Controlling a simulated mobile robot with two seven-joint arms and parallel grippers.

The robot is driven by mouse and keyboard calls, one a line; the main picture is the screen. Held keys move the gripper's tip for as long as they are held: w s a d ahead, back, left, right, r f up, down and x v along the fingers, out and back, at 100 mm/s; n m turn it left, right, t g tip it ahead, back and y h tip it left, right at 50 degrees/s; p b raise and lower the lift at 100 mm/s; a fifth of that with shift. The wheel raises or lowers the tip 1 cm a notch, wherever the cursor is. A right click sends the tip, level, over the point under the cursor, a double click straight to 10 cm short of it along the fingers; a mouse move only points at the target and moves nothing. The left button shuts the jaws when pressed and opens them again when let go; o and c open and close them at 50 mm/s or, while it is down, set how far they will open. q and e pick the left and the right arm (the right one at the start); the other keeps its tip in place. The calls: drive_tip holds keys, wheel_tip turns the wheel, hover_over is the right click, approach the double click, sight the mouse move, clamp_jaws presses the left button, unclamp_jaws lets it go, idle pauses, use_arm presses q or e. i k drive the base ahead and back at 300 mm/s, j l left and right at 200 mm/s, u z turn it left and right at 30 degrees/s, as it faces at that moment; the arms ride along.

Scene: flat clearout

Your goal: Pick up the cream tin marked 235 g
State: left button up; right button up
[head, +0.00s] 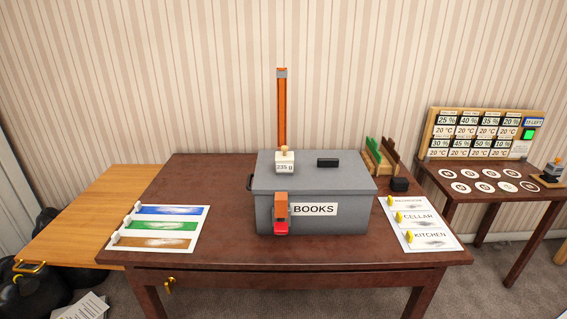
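The cream tin marked 235 g (285,165) stands upright on the lid of a grey box labelled BOOKS (345,192), left of the lid's middle. It is small, with a white label on its front and a light brown knob on top. Nothing is touching it from above. Neither of my grippers is in view.
A black block (328,162) lies on the same lid, right of the tin. An orange upright post (282,110) rises behind the box. An orange and red piece (281,210) is at the box front. Cards flank the box on the brown table (235,250).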

sight(285, 158)
drive_tip(key=i+j+z, duration=0.45)
drive_tip(key=j, duration=0.15)
drive_tip(key=j+z, duration=0.25)
drive_tip(key=i+j+z, duration=0.2)
drive_tip(key=j, duration=0.2)
drive_tip(key=j+z, duration=0.25)
drive_tip(key=j, duration=0.15)
